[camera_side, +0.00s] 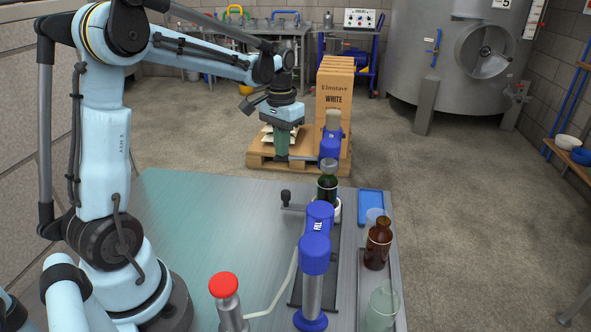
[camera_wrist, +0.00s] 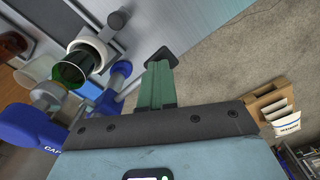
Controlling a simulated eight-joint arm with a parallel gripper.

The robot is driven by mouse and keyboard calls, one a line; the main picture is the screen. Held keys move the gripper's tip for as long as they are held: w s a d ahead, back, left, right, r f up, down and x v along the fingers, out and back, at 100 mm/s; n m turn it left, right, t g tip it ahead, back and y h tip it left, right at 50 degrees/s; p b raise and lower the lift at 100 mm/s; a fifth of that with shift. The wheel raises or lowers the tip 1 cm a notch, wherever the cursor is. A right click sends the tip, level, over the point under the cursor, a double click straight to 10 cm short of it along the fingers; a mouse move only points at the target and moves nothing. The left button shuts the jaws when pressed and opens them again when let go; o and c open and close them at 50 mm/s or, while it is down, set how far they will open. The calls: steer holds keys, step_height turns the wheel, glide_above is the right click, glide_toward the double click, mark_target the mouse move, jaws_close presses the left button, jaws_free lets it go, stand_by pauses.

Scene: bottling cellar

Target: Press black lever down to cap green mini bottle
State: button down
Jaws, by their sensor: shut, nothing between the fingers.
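The green mini bottle (camera_side: 327,190) stands upright in a white collar (camera_side: 337,211), under the blue head (camera_side: 330,147) of a capper; the bottle also shows in the wrist view (camera_wrist: 72,72). A dark bar, which looks like the black lever (camera_side: 302,158), runs left from the blue head toward my fingertips. My gripper (camera_side: 282,157) points down with green fingers shut and nothing held. Its tip is at the bar's outer end in the side view. In the wrist view my gripper (camera_wrist: 160,62) hides that end, and I cannot tell whether they touch.
A dark knob (camera_side: 286,196) sticks up left of the collar. A blue-topped post (camera_side: 314,250), a red-topped button (camera_side: 224,285), a brown bottle (camera_side: 377,243) and a clear glass (camera_side: 382,306) stand nearer the side camera. The table's left part (camera_side: 200,220) is clear.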

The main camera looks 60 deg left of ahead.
step_height(320, 180, up, 9)
stand_by(1.2)
steer(key=shift+f, duration=0.1)
steer(key=s+d+f+m+t, duration=0.1)
steer(key=s+d+f+t, duration=0.2)
steer(key=s+d, duration=0.2)
steer(key=s+d+f+m+t, duration=0.2)
steer(key=s+d+f+t, duration=0.1)
steer(key=d, duration=0.8)
steer(key=shift+s+f+t, duration=0.4)
steer(key=shift+s+t, duration=0.2)
steer(key=shift+s, duration=0.35)
